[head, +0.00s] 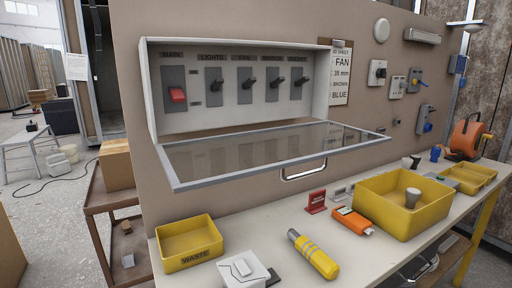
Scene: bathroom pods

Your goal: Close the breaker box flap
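The breaker box (150,75) is mounted on the brown wall panel, left of the middle in the head view. Its inside is exposed, with a red main switch (178,96) and several black toggle switches in a row. The flap (255,156) is a clear pane in a grey frame. It hangs open from the lower edge of the box and juts out towards me, roughly level. A bright metal handle (304,176) shows below the flap's front edge. My gripper is not in view.
A workbench (275,208) stands below the flap. It holds a yellow waste bin (190,242), a white switch box (242,270), a yellow cylindrical tool (314,254), an orange tester (353,220) and a large yellow bin (405,203). Wall sockets are at right.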

